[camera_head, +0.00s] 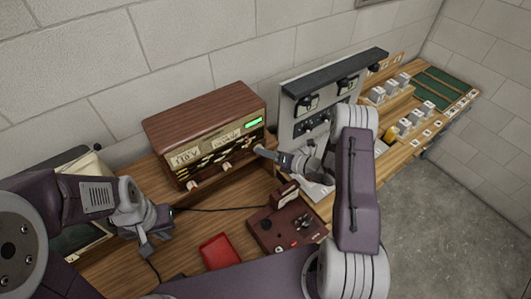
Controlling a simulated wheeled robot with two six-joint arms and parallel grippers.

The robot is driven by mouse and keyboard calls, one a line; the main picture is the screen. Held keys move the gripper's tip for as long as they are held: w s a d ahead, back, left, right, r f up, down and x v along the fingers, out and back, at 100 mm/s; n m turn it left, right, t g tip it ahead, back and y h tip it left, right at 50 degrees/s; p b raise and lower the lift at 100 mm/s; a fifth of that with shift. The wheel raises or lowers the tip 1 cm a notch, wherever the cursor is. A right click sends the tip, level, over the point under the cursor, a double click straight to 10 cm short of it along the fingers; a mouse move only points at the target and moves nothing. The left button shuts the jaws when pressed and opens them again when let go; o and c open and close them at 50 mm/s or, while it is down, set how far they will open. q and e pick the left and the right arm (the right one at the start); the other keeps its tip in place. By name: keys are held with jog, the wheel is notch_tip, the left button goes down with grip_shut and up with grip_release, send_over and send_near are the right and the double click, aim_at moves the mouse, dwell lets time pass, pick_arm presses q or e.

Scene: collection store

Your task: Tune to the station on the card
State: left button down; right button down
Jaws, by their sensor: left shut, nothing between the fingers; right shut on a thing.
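A brown wooden radio (190,113) stands on the bench against the wall, its front turned to the lower right. A green strip (253,122) glows at the upper right of its front. Pale labels or cards (186,157) show on the front; their writing is too small to read. Two pale knobs show low on it, a left knob (193,185) and a middle knob (226,167). My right gripper (261,151) is shut at the front's right end, on what looks like the right knob, which its fingers hide. My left gripper (148,245) is shut and empty, left of and below the radio.
A dark red box with controls (275,232) and a red tray (219,251) lie in front of the radio. A grey panel (300,122) stands right of it. Small boxes (391,87) line a wooden rack further right. A cable runs across the bench.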

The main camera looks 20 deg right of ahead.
jog(key=shift+m+y+b, duration=0.3)
jog(key=shift+m+b, duration=0.2)
jog(key=shift+b, duration=0.25)
jog(key=c, duration=1)
grip_release()
jog(key=b+v, duration=0.3)
jog(key=v, duration=0.6)
jog(key=shift+b, duration=0.35)
